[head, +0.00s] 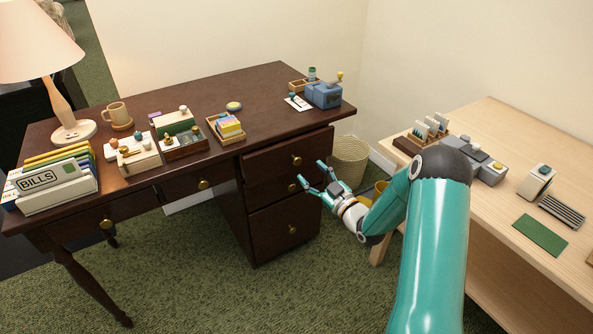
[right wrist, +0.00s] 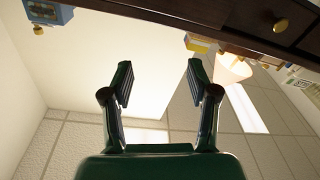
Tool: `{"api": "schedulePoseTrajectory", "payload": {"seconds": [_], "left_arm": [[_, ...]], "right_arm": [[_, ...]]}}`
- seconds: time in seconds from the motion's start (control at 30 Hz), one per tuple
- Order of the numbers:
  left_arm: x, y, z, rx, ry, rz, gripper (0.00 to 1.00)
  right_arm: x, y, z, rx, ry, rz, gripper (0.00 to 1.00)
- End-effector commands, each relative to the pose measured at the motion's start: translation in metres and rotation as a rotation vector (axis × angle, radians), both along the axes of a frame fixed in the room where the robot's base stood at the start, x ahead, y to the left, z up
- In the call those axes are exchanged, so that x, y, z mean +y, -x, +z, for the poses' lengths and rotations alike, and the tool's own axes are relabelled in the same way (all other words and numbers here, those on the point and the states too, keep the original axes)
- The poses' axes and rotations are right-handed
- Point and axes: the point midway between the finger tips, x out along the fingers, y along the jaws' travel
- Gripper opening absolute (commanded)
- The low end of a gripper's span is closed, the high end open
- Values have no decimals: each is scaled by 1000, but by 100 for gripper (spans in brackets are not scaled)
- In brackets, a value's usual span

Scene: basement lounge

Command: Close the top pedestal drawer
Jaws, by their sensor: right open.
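The desk's top pedestal drawer (head: 270,160) has a dark wood front with a brass knob (head: 296,160). It stands out from the pedestal, partly open, above the middle and bottom drawers. My right gripper (head: 311,172) is open and empty, just in front of the pedestal near the top drawer's lower right side. I cannot tell whether a finger touches the wood. In the right wrist view my open fingers (right wrist: 158,72) have nothing between them; dark drawer wood with a brass knob (right wrist: 280,25) shows at the upper right. My left gripper is not in view.
The dark desk (head: 270,85) holds a lamp, file folders, a mug, boxes and a blue sharpener-like device (head: 323,95). A wicker basket (head: 350,158) stands right of the pedestal. A pale wood table (head: 500,225) lies on the right. Green carpet (head: 190,280) is clear in front.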

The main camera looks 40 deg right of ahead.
Motion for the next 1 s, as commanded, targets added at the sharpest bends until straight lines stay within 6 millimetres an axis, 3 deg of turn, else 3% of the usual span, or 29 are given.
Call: {"api": "schedulePoseTrajectory", "payload": {"seconds": [0.03,0.1,0.23,0.37,1.0], "left_arm": [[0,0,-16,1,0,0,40],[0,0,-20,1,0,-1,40],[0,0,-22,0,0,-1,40],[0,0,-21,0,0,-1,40],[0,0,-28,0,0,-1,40]], "right_arm": [[-10,11,-36,27,-25,-23,59],[-20,21,-55,50,-42,-47,59],[-29,27,-67,66,-51,-70,59],[-32,16,-65,65,-50,-70,59],[-58,-107,-65,65,-52,-70,59]]}}
